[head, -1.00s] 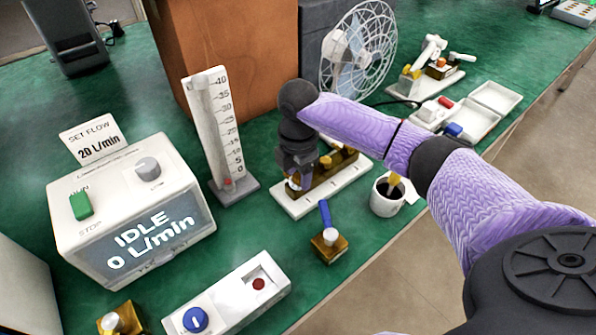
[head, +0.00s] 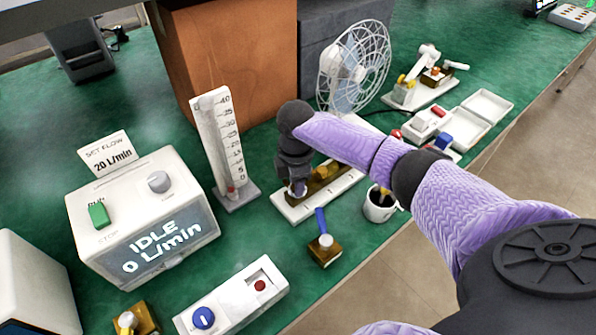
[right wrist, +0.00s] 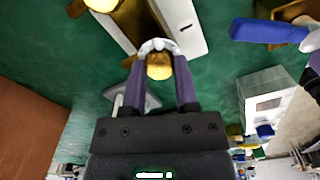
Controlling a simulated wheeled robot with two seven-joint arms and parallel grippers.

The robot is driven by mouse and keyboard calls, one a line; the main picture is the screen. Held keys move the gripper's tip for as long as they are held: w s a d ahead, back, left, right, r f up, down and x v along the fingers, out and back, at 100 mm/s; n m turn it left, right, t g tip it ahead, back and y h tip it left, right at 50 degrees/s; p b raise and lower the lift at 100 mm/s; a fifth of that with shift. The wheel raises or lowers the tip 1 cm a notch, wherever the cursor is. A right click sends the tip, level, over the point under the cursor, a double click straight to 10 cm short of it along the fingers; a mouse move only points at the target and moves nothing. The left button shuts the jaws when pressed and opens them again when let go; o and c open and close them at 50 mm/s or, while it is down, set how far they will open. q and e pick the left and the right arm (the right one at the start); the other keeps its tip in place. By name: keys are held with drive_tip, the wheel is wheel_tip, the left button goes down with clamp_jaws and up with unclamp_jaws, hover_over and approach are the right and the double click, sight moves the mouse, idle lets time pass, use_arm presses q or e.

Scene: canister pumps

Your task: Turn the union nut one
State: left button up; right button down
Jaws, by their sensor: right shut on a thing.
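The union nut is a rounded brass piece (right wrist: 158,66) between the fingertips of my right gripper (right wrist: 158,48) in the right wrist view. In the head view my right gripper (head: 297,187) points down at the left end of a brass fitting (head: 328,172) on a white base strip (head: 292,211). The wrist and fingers hide most of the nut there. My left gripper is not in view.
A blue-handled valve (head: 323,246) and a white cup (head: 379,207) stand close by. A flow scale (head: 216,140) stands left of my gripper. The control box (head: 150,225) reads IDLE, 0 L/min. A fan (head: 352,65) stands behind. Green bench shows between these things.

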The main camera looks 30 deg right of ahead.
drive_tip(key=m+p, duration=0.2)
drive_tip(key=shift+r+m+p, duration=0.25)
drive_tip(key=shift+m+p, duration=0.05)
drive_tip(key=shift+m, duration=0.1)
drive_tip(key=shift+f+m+p, duration=0.1)
drive_tip(key=shift+m+p, duration=0.75)
drive_tip(key=shift+m, duration=0.35)
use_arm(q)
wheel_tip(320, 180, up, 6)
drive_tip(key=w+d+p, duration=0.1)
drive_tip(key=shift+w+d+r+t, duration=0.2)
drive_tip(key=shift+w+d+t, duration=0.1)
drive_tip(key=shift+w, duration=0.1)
use_arm(e)
drive_tip(key=shift+f+m, duration=0.1)
drive_tip(key=shift+m, duration=1.4)
drive_tip(key=shift+c, duration=1.8)
unclamp_jaws()
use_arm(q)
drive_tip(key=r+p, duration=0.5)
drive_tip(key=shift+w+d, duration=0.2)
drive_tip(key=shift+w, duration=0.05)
use_arm(e)
wheel_tip(320, 180, up, 10)
